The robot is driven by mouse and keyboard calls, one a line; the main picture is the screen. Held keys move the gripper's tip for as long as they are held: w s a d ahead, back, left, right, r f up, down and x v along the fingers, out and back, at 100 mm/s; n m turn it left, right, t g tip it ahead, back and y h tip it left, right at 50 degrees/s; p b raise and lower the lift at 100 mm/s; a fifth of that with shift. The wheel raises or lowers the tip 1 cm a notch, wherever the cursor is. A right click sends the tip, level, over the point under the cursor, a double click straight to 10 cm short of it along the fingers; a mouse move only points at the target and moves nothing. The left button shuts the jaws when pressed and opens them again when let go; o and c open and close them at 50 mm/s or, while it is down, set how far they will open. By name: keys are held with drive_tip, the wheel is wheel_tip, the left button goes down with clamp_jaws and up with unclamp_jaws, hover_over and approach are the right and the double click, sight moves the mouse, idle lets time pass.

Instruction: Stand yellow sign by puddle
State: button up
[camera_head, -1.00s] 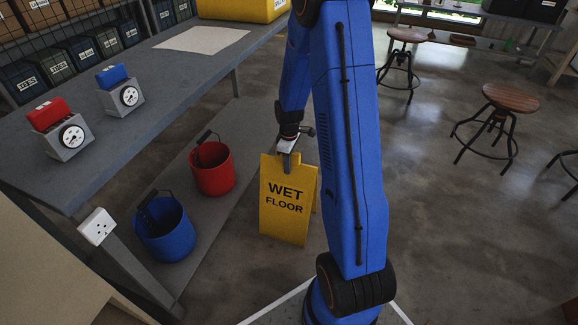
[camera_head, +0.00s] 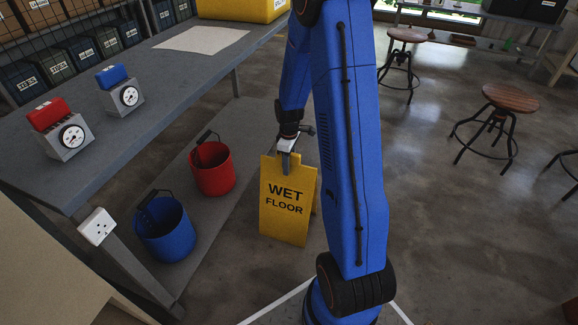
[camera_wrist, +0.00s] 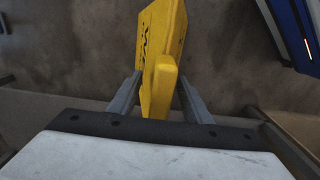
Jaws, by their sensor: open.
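The yellow WET FLOOR sign (camera_head: 283,222) stands upright on the concrete floor, beside the bench, with its lettered face toward the head camera. My gripper (camera_head: 288,166) is at the sign's top edge, pointing down. In the wrist view the sign (camera_wrist: 163,30) rises between the two fingers of my gripper (camera_wrist: 158,100). The jaws are open, with one finger on each side of the sign's top. My arm hides the floor to the right of the sign. I cannot make out a clear puddle; the floor has only dull shiny patches.
A red bucket (camera_head: 213,178) and a blue bucket (camera_head: 166,240) stand on the low shelf left of the sign, under the grey bench (camera_head: 150,75). Wooden-topped stools (camera_head: 510,97) stand at the right. Floor between the stools and my arm is open.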

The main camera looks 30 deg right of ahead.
wheel_tip(320, 180, up, 10)
drive_tip(key=shift+f, duration=0.1)
drive_tip(key=shift+s+a+r, duration=0.1)
drive_tip(key=shift+a+r, duration=0.05)
drive_tip(key=shift+r, duration=0.75)
drive_tip(key=s+a+r+m+t, duration=0.25)
drive_tip(key=s+a+r, duration=0.35)
drive_tip(key=s+r, duration=0.35)
drive_tip(key=s+a+r+m+t, duration=0.1)
drive_tip(key=s+a+r+m, duration=0.2)
drive_tip(key=s+a+r, duration=0.55)
drive_tip(key=s+a+r+m+t, duration=0.1)
drive_tip(key=s+r+m, duration=0.1)
drive_tip(key=s, duration=1)
drive_tip(key=shift+r, duration=0.15)
